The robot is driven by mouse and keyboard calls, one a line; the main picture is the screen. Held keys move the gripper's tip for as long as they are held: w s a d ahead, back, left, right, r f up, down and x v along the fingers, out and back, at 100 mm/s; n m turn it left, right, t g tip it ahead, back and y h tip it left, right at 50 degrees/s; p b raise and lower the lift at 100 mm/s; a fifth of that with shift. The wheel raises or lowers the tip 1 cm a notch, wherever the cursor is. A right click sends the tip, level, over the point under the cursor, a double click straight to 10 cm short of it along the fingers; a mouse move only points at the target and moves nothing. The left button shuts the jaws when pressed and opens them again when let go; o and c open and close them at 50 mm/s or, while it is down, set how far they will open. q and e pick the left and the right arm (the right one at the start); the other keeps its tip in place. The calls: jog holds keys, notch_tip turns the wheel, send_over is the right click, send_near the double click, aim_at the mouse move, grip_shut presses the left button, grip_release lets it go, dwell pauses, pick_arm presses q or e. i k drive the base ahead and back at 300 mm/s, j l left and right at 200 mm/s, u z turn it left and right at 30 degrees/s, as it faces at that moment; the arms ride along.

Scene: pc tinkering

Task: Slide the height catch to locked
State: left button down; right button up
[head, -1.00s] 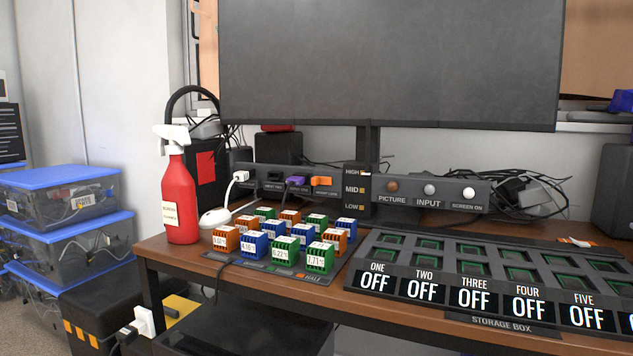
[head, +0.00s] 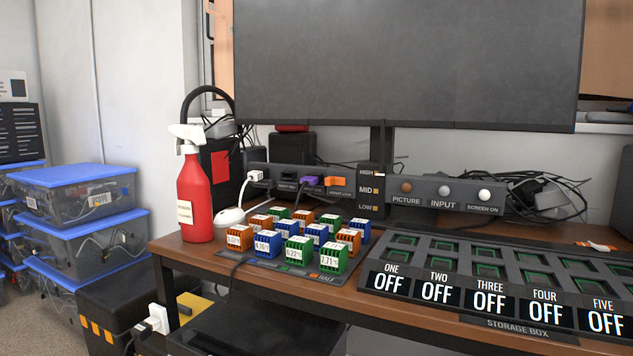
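An orange catch (head: 337,183) sits at the right end of the dark panel (head: 271,183) under the monitor, left of its stand. Its label is too small to read surely, and I cannot tell whether it is in the locked position. Beside the stand is a height scale (head: 370,191) marked HIGH, MID and LOW, with a small light marker near HIGH. The large dark monitor (head: 405,60) stands above. Neither of my grippers is in view.
A red spray bottle (head: 195,198) stands at the desk's left end. Several coloured blocks (head: 298,251) stand in front of the panel. Plugs and cables occupy the panel's left part. A storage box (head: 468,311) with OFF displays fills the desk's right side. Blue-lidded bins (head: 78,243) are stacked left.

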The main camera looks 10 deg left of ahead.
aim_at(330, 181)
jog(key=j, duration=0.45)
jog(key=i+j, duration=0.15)
jog(key=j, duration=0.75)
jog(key=i+z, duration=0.1)
jog(key=z, duration=1.45)
